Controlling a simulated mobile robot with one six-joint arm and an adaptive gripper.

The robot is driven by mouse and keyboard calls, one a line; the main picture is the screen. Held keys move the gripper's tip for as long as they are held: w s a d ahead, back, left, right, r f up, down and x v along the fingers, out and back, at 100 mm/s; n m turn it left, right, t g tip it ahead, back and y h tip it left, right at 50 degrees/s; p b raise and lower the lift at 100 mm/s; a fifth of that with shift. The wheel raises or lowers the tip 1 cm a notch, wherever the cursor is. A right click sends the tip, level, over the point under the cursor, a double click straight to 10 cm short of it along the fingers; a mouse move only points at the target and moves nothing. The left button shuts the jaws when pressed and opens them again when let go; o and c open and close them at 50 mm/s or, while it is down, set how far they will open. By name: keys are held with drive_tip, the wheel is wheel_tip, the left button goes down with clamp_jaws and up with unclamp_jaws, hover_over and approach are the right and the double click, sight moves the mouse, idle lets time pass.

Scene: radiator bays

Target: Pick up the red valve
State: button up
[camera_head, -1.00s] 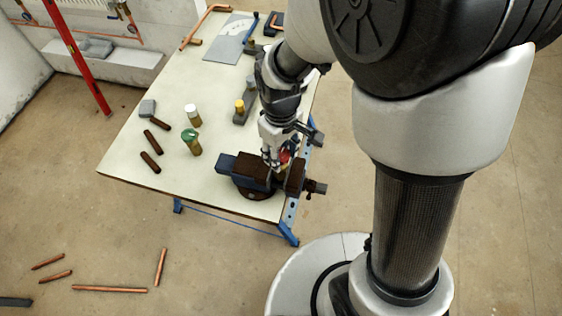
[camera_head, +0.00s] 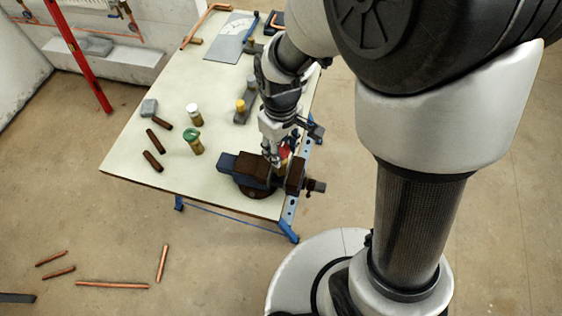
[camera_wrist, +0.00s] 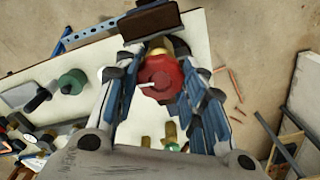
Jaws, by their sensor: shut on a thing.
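The red valve (camera_wrist: 160,76) has a round red cap and a brass part, and sits between my gripper's fingers in the wrist view. It also shows as a small red and brass patch in the head view (camera_head: 285,154), partly hidden by my gripper. My gripper (camera_head: 273,157) is shut on it, just over the vise (camera_head: 254,171) at the table's near right corner. In the wrist view the fingers (camera_wrist: 162,90) lie on both sides of the cap. I cannot tell whether the valve's lower end is clear of the vise jaws.
On the table (camera_head: 150,107) stand a green-capped valve (camera_head: 193,141) and a white-capped valve (camera_head: 194,115). A yellow-capped part (camera_head: 240,105) is behind my gripper. Short dark pipes (camera_head: 153,160) lie at the left. Copper pipes (camera_head: 112,284) lie on the floor.

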drive_tip(key=shift+r+p, duration=1.45)
drive_tip(key=shift+r, duration=0.6)
drive_tip(key=shift+f, duration=0.1)
